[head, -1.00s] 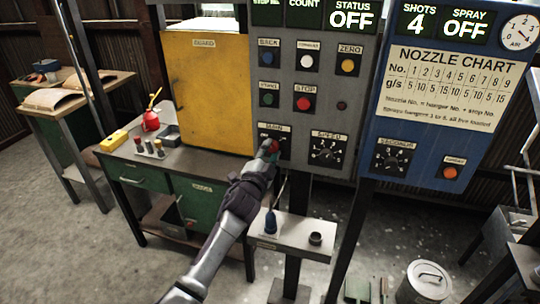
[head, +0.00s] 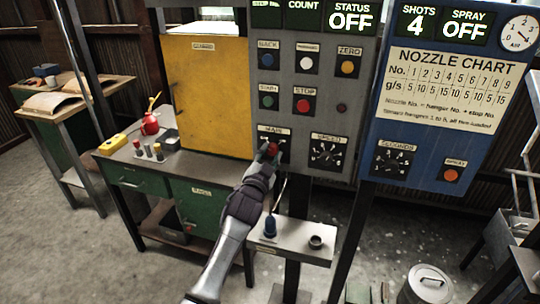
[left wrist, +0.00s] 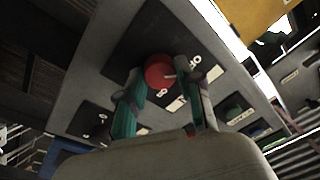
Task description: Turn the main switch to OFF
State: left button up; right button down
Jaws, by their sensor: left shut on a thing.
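The main switch is a red knob (head: 272,149) on a black plate under a MAIN label, low on the grey control panel (head: 326,103). It also shows in the left wrist view as a round red knob (left wrist: 158,71) with a pale pointer mark. My left gripper (head: 267,153) is at the knob, and its teal fingers (left wrist: 164,84) are shut on it from both sides. The fingers partly hide the plate and its position marks, so I cannot read the switch setting. The STATUS display (head: 350,20) reads OFF. My right gripper is not in view.
The SPEED dial (head: 327,153) is just right of the switch, with the STOP button (head: 303,105) above. A small shelf (head: 292,241) with a blue-handled item is below. The blue nozzle panel (head: 430,90) is at right.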

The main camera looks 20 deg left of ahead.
pick_arm(q)
jog(key=shift+f, duration=0.1)
jog(key=o, duration=1.2)
jog(key=shift+c, duration=0.2)
jog(key=s+f, duration=0.1)
jog(key=s, duration=1.1)
jog(key=shift+a, duration=0.15)
